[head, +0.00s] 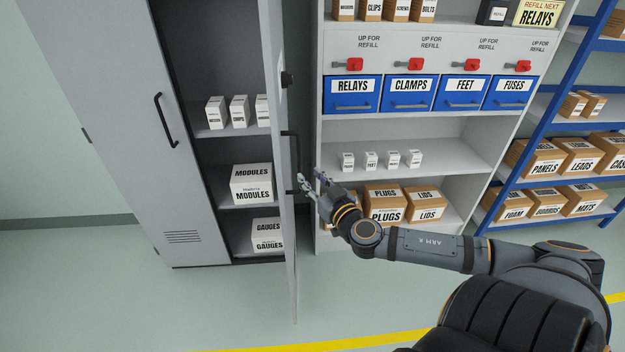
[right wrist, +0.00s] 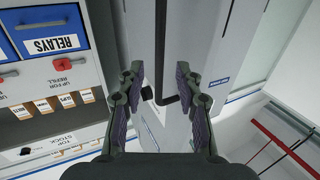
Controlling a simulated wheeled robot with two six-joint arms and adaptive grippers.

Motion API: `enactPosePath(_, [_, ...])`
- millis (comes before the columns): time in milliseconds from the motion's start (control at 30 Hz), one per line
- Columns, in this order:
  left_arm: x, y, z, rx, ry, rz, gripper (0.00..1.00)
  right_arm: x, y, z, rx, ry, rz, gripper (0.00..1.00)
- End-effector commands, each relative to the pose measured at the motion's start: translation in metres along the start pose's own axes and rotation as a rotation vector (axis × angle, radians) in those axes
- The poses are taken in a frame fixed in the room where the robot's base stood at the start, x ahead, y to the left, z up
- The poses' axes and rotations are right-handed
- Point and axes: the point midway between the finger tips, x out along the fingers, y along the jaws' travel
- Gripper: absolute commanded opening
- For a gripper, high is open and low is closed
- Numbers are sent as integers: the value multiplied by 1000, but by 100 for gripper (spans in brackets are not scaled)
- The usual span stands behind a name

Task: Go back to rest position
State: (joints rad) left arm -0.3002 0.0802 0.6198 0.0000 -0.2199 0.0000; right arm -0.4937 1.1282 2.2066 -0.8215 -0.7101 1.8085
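My right gripper (head: 311,183) is beside the open door (head: 279,120) of the grey cabinet, near the door's dark handle (head: 297,150). In the right wrist view the right gripper (right wrist: 160,95) is open, its two fingers well apart. The dark handle bar (right wrist: 160,50) shows in the gap between them in that view, with no finger visibly touching it. I cannot tell how deep the bar lies between the fingers. The right arm reaches in from the lower right. My left gripper is not in view.
The grey cabinet (head: 185,215) holds white boxes on its shelves. To the right stands a shelf unit (head: 440,140) with blue bins, small white boxes and cartons. A blue rack (head: 548,120) with cartons is at far right. The floor (head: 150,310) in front is clear.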

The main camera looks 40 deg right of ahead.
Motion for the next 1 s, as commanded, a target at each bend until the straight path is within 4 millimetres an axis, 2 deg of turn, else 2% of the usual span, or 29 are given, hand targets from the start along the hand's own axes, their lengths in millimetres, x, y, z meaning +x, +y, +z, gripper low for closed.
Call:
enactPosePath(567, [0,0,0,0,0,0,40,-2,-1,0,3,2,-2,35])
enactPosePath(667, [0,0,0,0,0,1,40,0,7,6,-7,-11,15,35])
enactPosePath(767, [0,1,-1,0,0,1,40,5,39,38,-51,-72,86,35])
enactPosePath(867, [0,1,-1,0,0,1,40,4,91,100,-120,-199,191,35])
enactPosePath(900, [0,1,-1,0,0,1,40,-1,112,130,-146,-263,231,35])
enactPosePath(967, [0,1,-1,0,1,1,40,-13,138,176,-179,-362,277,35])
enactPosePath(1000, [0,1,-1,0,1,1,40,-24,153,207,-197,-429,300,35])
